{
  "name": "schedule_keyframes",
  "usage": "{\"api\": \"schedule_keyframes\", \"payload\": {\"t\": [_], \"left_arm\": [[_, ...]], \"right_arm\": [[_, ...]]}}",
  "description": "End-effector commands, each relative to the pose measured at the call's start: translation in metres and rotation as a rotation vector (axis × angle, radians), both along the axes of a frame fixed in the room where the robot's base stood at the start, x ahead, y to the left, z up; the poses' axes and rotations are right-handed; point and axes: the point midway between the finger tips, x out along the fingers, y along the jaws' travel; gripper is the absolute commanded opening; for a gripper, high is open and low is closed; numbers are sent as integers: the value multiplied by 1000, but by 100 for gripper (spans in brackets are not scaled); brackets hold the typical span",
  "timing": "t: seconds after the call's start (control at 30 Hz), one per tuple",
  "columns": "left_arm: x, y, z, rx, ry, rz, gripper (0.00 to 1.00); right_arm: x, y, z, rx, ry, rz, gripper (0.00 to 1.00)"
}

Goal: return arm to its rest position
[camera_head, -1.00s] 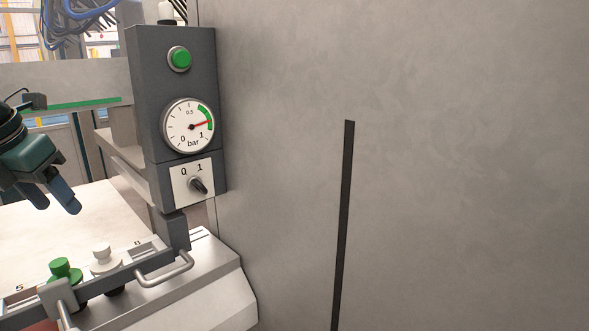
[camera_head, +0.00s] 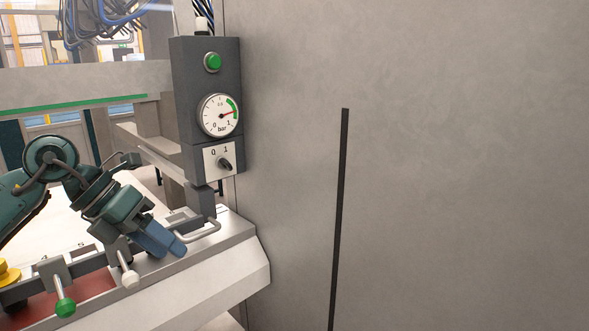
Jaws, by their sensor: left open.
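My left gripper (camera_head: 166,243) comes in from the left with its blue fingers pointing down and to the right. It is open and I see nothing between the fingers. It hangs over the front of the machine bed, in front of the rail and close to the grey bar handle (camera_head: 204,231). Whether it touches anything there I cannot tell. The dark control box (camera_head: 207,105) stands to its upper right. The box bears a green button (camera_head: 213,62), a pressure gauge (camera_head: 219,115) with its needle in the green zone, and a rotary switch (camera_head: 225,164). My right gripper is out of view.
A green-tipped lever (camera_head: 65,306) and a white-tipped lever (camera_head: 130,279) stick out below the arm. A yellow knob (camera_head: 8,272) sits at the left edge. A large grey wall panel (camera_head: 460,165) with a black vertical strip (camera_head: 341,215) fills the right side.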

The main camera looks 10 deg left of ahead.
Motion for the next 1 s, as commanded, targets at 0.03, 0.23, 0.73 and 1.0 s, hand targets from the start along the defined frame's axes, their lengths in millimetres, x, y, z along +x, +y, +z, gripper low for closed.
{"api": "schedule_keyframes", "payload": {"t": [0.03, 0.23, 0.73, 1.0], "left_arm": [[-5, -34, -13, -132, 36, -57, 51], [-27, -139, -27, -770, 190, -84, 51], [-35, -125, -177, -1828, 847, 1303, 51], [-130, -117, -299, -1688, 1157, 2059, 51]], "right_arm": [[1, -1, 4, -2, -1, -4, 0], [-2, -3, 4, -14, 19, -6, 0], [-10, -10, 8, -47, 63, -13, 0], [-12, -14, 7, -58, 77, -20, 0]]}}
